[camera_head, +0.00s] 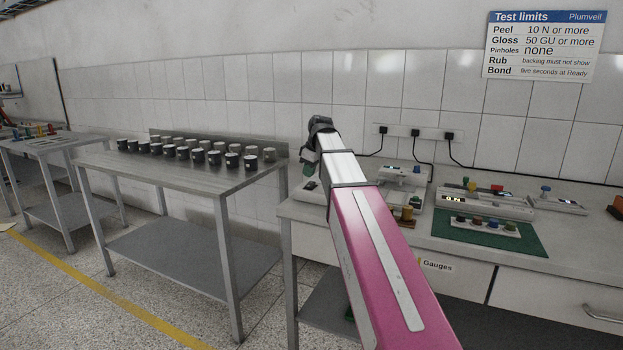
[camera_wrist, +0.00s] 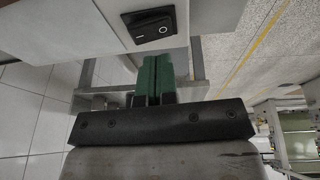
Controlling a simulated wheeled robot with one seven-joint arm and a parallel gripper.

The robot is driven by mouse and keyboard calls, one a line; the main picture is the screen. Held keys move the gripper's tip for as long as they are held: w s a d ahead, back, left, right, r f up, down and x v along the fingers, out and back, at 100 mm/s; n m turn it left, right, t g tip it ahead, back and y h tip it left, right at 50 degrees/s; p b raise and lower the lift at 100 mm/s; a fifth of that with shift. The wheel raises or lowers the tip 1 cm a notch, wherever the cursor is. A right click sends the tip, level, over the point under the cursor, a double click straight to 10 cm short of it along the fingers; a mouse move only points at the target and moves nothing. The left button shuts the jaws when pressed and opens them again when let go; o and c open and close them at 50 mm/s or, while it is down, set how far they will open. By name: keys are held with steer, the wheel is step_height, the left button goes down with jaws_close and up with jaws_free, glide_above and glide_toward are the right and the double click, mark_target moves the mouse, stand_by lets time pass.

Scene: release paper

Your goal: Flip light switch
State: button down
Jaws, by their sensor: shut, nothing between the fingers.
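A black rocker switch (camera_wrist: 152,25) with white markings sits on a pale panel (camera_wrist: 92,22) at the top of the wrist view. My gripper (camera_wrist: 158,58) has its two green fingers pressed together, with nothing between them. In that picture the fingertips lie just below the switch and look apart from its rocker; the exact gap is hard to judge. In the head view my gripper (camera_head: 309,169) is a small green patch over the left end of the right-hand bench, partly hidden by my wrist and arm.
The right-hand bench (camera_head: 577,246) holds a gauge with a display (camera_head: 484,204), a green mat (camera_head: 446,242) and other instruments. A wall socket strip (camera_head: 415,133) with plugged cables is behind. A steel table (camera_head: 112,162) with several dark cups stands left; floor separates them.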

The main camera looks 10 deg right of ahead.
steer(key=v, duration=1.1)
steer(key=shift+a, duration=0.2)
steer(key=shift+r, duration=0.15)
steer(key=shift+w+d+r, duration=0.2)
steer(key=shift+w+d, duration=0.2)
steer(key=shift+d, duration=0.2)
steer(key=shift+f, duration=0.1)
glide_toward(310, 182)
steer(key=x, duration=0.5)
steer(key=shift+s+a+f, duration=0.2)
steer(key=shift+w+d+f, duration=0.1)
steer(key=shift+w+f, duration=0.05)
steer(key=shift+f, duration=0.55)
